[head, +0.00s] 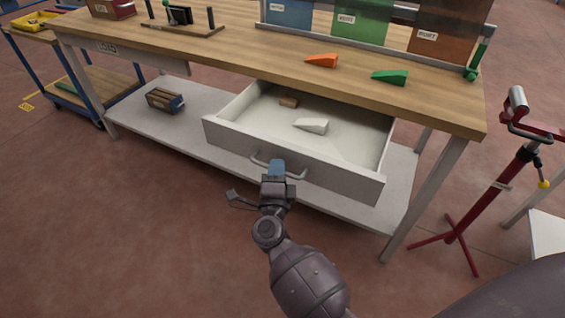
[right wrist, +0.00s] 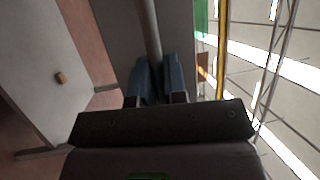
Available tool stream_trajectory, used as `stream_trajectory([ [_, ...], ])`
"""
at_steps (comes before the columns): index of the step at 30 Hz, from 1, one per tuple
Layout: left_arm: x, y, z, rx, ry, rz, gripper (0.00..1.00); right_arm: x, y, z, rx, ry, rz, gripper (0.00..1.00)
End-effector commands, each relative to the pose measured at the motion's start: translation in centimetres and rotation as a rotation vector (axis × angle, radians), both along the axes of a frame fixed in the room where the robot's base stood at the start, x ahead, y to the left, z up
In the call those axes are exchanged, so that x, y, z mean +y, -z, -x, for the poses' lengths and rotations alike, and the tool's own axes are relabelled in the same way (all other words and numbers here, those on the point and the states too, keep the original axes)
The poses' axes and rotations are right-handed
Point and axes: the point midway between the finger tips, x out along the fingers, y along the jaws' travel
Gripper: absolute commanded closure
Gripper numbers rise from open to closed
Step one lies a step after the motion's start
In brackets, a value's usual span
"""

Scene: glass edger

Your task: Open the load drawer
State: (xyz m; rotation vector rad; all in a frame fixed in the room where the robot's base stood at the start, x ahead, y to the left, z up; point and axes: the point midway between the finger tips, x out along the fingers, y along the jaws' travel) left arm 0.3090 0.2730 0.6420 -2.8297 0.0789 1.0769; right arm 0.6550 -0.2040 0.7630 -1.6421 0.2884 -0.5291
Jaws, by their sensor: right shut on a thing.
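The load drawer (head: 335,172) under the workbench is pulled well out, and its inside is seen from above. A white wedge (head: 312,126) and a small brown block (head: 289,102) lie in it. A curved grey handle (head: 296,175) is on its front. My left gripper is not in view.
On the workbench top (head: 240,50) lie an orange wedge (head: 322,61) and a green wedge (head: 389,77). A red stand (head: 490,195) is at the right. A blue cart (head: 75,75) is at the left. The floor before the drawer is clear.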

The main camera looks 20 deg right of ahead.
Motion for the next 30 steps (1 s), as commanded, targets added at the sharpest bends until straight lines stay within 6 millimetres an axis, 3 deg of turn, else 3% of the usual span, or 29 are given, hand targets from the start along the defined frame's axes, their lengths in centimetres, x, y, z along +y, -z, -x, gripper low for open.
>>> stream_trajectory([
  [10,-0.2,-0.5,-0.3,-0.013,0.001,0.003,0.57,2.0,0.0,1.6,0.0,0.001,0.0,1.0],
  [23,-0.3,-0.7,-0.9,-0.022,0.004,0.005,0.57,2.2,0.1,1.8,0.001,0.002,-0.001,1.0],
  [24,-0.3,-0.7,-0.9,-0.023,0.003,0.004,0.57,2.2,0.1,1.8,0.001,0.002,-0.001,0.86],
  [28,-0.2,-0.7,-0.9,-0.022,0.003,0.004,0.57,2.2,0.1,1.8,0.001,0.001,-0.001,0.66],
  [30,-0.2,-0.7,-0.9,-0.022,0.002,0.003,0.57,2.2,0.0,1.8,0.0,0.001,0.0,0.63],
])
